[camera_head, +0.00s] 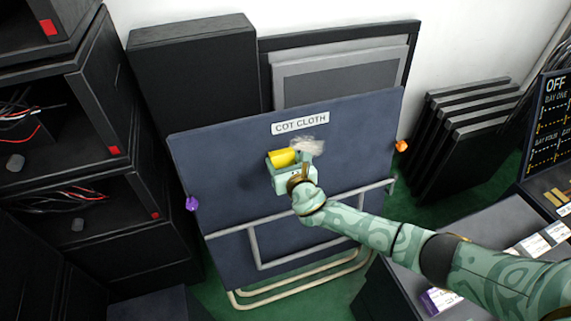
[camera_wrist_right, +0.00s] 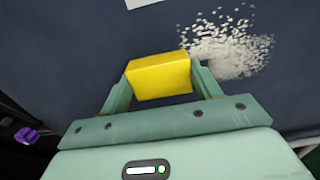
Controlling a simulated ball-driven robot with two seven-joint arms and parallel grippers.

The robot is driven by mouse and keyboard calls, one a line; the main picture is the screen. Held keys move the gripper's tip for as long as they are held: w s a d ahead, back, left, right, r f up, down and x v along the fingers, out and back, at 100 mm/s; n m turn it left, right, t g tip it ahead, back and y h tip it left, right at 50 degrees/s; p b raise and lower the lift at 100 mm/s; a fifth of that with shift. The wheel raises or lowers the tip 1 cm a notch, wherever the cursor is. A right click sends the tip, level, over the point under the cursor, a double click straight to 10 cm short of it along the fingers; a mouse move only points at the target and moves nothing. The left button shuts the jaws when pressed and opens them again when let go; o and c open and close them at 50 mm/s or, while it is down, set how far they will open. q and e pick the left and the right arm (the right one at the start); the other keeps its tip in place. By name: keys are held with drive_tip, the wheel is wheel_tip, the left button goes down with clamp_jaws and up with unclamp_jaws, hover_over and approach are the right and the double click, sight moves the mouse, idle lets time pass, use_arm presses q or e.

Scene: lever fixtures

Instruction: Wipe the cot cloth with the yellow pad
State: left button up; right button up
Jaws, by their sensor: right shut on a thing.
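The cot cloth (camera_head: 220,165) is a dark blue upright panel with a white "COT CLOTH" label (camera_head: 300,123). The yellow pad (camera_head: 282,157) is held in my right gripper (camera_head: 290,163), in front of the cloth. In the right wrist view the yellow pad (camera_wrist_right: 160,77) sits between the two green fingers of my right gripper (camera_wrist_right: 160,85). A pale, speckled patch (camera_wrist_right: 226,45) shows on the cloth just right of the pad; it also shows in the head view (camera_head: 309,146). I cannot tell whether the pad touches the cloth. My left gripper is not in view.
A purple knob (camera_head: 192,203) and an orange knob (camera_head: 401,146) are at the cloth's side edges. A pale tube frame (camera_head: 300,281) stands below on green floor. Black cabinets (camera_head: 90,130) stand left. A grey counter (camera_head: 470,260) is at right, under my right arm.

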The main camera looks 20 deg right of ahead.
sight(304, 144)
drive_tip(key=shift+w+d+f+b, duration=0.1)
drive_tip(key=shift+d+b, duration=0.1)
drive_tip(key=shift+d, duration=2.5)
drive_tip(key=shift+w+d+b, duration=0.1)
drive_tip(key=shift+d+b, duration=0.05)
drive_tip(key=shift+d, duration=2.5)
drive_tip(key=shift+d+b, duration=0.45)
drive_tip(key=shift+d, duration=1.15)
drive_tip(key=shift+w+r+p, duration=0.2)
drive_tip(key=shift+r+p, duration=0.7)
drive_tip(key=shift+r, duration=0.15)
drive_tip(key=shift+a+f, duration=0.1)
drive_tip(key=shift+a, duration=0.5)
drive_tip(key=shift+s+a+p, duration=0.1)
drive_tip(key=shift+a+p, duration=0.7)
drive_tip(key=shift+a, duration=1.8)
drive_tip(key=shift+s+a+p, duration=0.15)
drive_tip(key=shift+a+p, duration=0.3)
drive_tip(key=shift+a, duration=3.4)
